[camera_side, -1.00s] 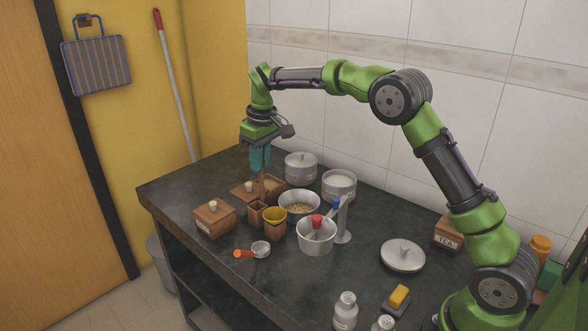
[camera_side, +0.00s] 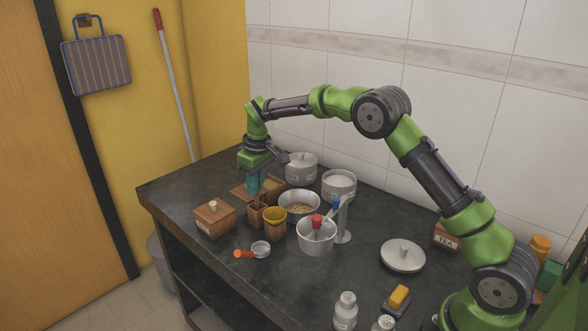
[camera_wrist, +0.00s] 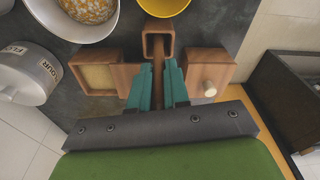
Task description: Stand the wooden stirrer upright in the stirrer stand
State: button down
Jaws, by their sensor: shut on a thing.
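The wooden stirrer (camera_wrist: 157,78) is a thin brown stick held between the teal fingers of my gripper (camera_wrist: 158,90). In the side view my gripper (camera_side: 254,184) is low over the back left of the counter, shut on the stirrer. The stirrer stand (camera_side: 256,214) is a small, square, open-topped wooden holder. It also shows in the wrist view (camera_wrist: 158,27). The stirrer's lower end appears within the stand's opening, and the stick looks roughly upright. How deep it reaches is hidden.
A wooden cup with a yellow rim (camera_side: 275,223) stands right beside the stand. A metal bowl (camera_side: 299,208) is behind it to the right. A lidded wooden box (camera_side: 214,219) is to the left. An open wooden box (camera_wrist: 97,77) lies behind, near my fingers.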

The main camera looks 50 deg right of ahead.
jog(key=shift+f, duration=0.25)
jog(key=shift+f, duration=0.15)
jog(key=c, duration=1.1)
grip_release()
